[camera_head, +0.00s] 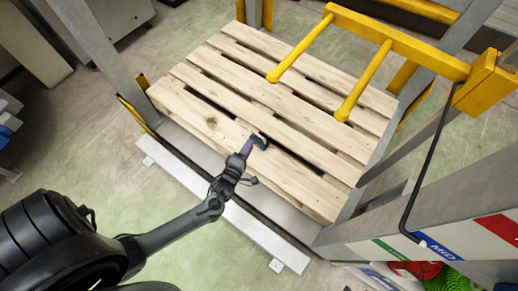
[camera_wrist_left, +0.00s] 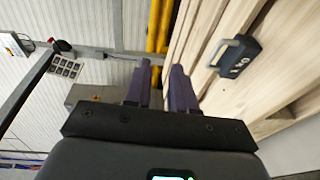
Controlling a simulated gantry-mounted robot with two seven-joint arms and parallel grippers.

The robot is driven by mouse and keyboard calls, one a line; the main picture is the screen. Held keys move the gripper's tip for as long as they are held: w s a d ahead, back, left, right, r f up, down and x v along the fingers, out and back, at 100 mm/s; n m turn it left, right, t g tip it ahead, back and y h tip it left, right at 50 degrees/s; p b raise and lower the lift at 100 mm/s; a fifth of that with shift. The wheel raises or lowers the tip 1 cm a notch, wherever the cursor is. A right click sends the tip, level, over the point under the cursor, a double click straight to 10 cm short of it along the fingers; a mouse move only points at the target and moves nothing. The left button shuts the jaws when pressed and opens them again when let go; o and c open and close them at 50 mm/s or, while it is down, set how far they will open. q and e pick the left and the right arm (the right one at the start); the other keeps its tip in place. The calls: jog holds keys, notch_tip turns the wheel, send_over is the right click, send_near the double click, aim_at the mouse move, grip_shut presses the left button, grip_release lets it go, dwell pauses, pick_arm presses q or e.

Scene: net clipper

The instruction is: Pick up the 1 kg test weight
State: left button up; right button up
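The 1 kg test weight (camera_wrist_left: 238,57) is a small dark block with a handle and pale lettering. It rests on the wooden pallet (camera_head: 205,118), and in the head view the weight (camera_head: 261,141) is a small dark shape just beyond my left fingertips. My left gripper (camera_head: 247,148) has purple fingers and reaches over the pallet's near side. In the left wrist view the fingers of the left gripper (camera_wrist_left: 160,80) stand apart with nothing between them, and the weight lies to their right. Whether a finger touches it cannot be told. My right gripper is not in view.
Yellow bars (camera_head: 358,80) overhang the pallet's far right. Grey posts (camera_head: 88,45) flank it, and a black bent rod (camera_head: 432,150) hangs at the right. A pale ledge (camera_head: 225,210) runs along the near side. Red and green items (camera_head: 425,270) lie at lower right.

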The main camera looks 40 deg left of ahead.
pick_arm(q)
jog(key=b, duration=0.9)
send_near(259, 136)
jog(key=shift+s+d+f+t, duration=0.15)
jog(key=shift+s+f+t, duration=0.2)
jog(key=shift+f+t, duration=0.1)
jog(key=shift+w+f+b, duration=0.3)
jog(key=shift+f+b, duration=0.2)
jog(key=shift+b, duration=0.1)
jog(key=b+x, duration=0.1)
jog(key=x, duration=0.4)
jog(key=shift+w+r+b, duration=0.15)
jog(key=shift+w+b, duration=0.05)
jog(key=shift+b, duration=0.2)
jog(key=shift+w+a+b, duration=0.3)
jog(key=shift+w+b, duration=0.15)
jog(key=shift+b, duration=0.05)
jog(key=b+x, duration=0.1)
jog(key=x, duration=0.2)
jog(key=shift+w+a+b, duration=0.1)
jog(key=shift+a+b, duration=0.05)
jog(key=shift+b, duration=0.2)
jog(key=shift+w+a+r, duration=0.15)
jog(key=shift+w, duration=0.35)
jog(key=shift+s, duration=0.1)
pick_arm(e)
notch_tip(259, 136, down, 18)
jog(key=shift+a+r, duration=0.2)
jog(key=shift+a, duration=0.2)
